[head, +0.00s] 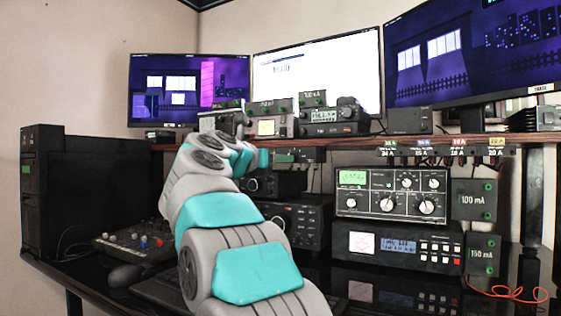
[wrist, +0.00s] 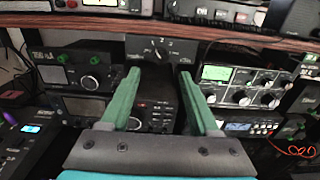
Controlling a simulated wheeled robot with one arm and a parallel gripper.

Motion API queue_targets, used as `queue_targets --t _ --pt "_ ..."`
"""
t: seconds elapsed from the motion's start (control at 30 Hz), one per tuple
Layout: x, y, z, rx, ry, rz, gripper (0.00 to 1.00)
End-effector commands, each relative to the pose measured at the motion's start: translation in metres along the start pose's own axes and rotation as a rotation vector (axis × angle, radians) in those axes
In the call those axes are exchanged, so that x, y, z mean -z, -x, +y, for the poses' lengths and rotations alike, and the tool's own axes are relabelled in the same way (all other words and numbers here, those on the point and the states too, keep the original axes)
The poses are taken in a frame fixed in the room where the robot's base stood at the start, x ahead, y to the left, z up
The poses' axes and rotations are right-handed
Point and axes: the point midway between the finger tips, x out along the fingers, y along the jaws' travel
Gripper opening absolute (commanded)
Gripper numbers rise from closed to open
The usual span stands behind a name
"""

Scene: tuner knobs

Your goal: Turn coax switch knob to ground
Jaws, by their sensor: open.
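The coax switch is a dark box (wrist: 143,42) under the shelf edge in the wrist view. Its small black knob (wrist: 162,51) faces me, with white position marks around it, one reading 2. The marks are too small to read fully, and I cannot tell the knob's exact setting. My gripper (wrist: 160,74) has two green fingers spread apart, one on each side below the knob. They appear empty and apart from the knob. In the head view my arm hides the gripper's fingers, and I cannot make out the switch.
A wooden shelf (wrist: 240,37) runs just above the switch. A tuner with several knobs (head: 392,194) stands at the right, above another radio (head: 405,247). A radio with a round dial (wrist: 75,70) sits left of the switch. Red wire (head: 508,293) lies at the far right.

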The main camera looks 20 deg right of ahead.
Motion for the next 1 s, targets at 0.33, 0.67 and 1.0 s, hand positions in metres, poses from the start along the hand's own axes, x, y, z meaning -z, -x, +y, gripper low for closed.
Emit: queue_targets --t 0.33,0.67,1.0 --pt "-0.002 -0.052 0.000 0.001 0.003 -0.003 0.62" --pt "-0.001 -0.068 0.000 -0.001 0.006 -0.003 0.62" --pt "-0.001 -0.068 0.000 -0.001 0.006 -0.004 0.43"
